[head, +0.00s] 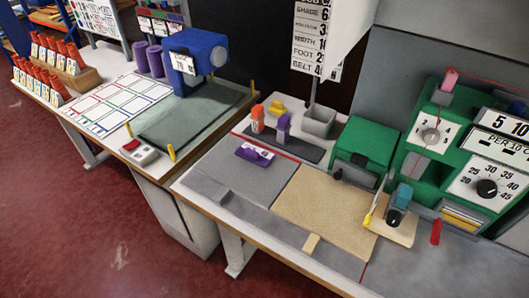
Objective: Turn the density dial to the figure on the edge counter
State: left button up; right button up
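A black knob (487,188) sits on a white dial plate (466,186) with figures from about 20 to 45, on the green machine (415,185) at the right. The plate above it reads "PER 10 C", cut off by the picture edge (497,145). I cannot make out where the knob points. A smaller dial (431,134) with low figures is on the same machine to the left. A small grey box with a red top (138,151) stands on the left table; I cannot tell whether it is the edge counter, and no figure on it is readable. Neither gripper is in view.
A tan mat (325,205) lies before the green machine. A small wooden block with a dark and teal fitting (396,222) and a red handle (436,232) stand near it. A purple-handled tool (255,154) lies further left. A lettered board (309,40) is behind, partly covered.

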aim_at(486, 188)
jog(key=l+z, duration=0.2)
jog(key=z, duration=1.4)
jog(key=i+j, duration=0.05)
